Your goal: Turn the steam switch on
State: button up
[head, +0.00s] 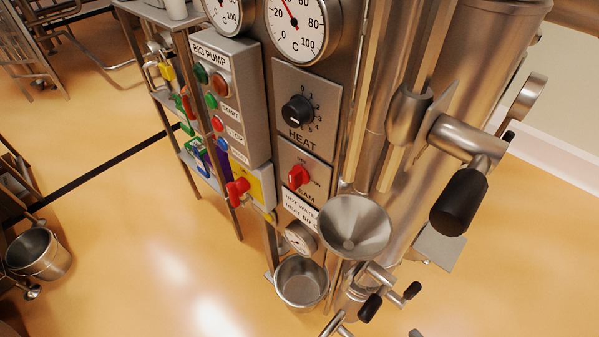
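The steam switch (299,176) is a small red rotary knob on a grey metal plate on the machine's front, in the middle of the head view. Small markings sit above it and to its right, too small to read surely. My gripper is not in view.
The black HEAT dial (298,110) sits just above, under round gauges (297,27). The metal funnel (355,226) juts out at lower right, above a steel cup (301,282). A black-handled lever (459,202) sticks out right. A red handle (237,190) is left.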

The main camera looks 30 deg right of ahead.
aim_at(298, 176)
jog(key=j, duration=1.3)
